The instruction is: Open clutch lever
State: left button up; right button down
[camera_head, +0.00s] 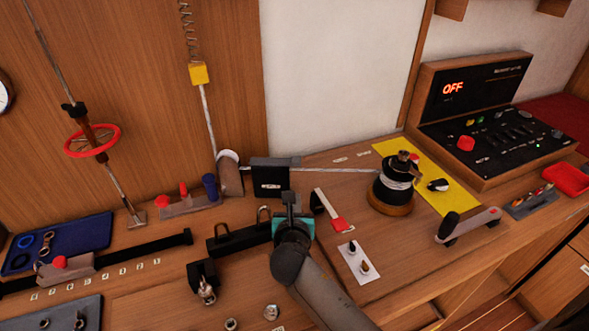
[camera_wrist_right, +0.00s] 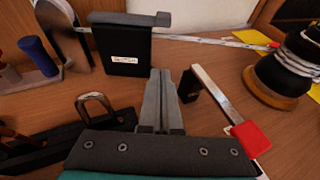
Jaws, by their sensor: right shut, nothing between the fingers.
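The clutch is taken to be the black box with a small white label (camera_head: 270,178), which a pale line runs into from the right. In the right wrist view the clutch box (camera_wrist_right: 123,48) has a flat grey lever (camera_wrist_right: 130,19) lying across its top, its end past the box's right edge. My right gripper (camera_head: 289,197) is in front of the box and apart from it. Its fingers (camera_wrist_right: 166,76) are together and empty, pointing towards the board just right of the box. My left gripper is not in view.
A pale bar with a red end (camera_head: 330,210) lies close right of my gripper. A black winch with coiled line (camera_head: 393,188) stands further right. A black rail with metal loops (camera_head: 237,237) is at left. A blue peg (camera_head: 210,187) stands left of the clutch.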

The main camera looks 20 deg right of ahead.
aim_at(276, 161)
jog(key=b+x, duration=0.3)
jog(key=x, duration=0.7)
notch_tip(276, 161, up, 3)
jog(key=shift+r+p, duration=0.15)
jog(key=shift+p, duration=0.55)
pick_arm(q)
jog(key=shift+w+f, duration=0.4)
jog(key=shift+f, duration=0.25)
pick_arm(e)
jog(key=shift+r, duration=0.35)
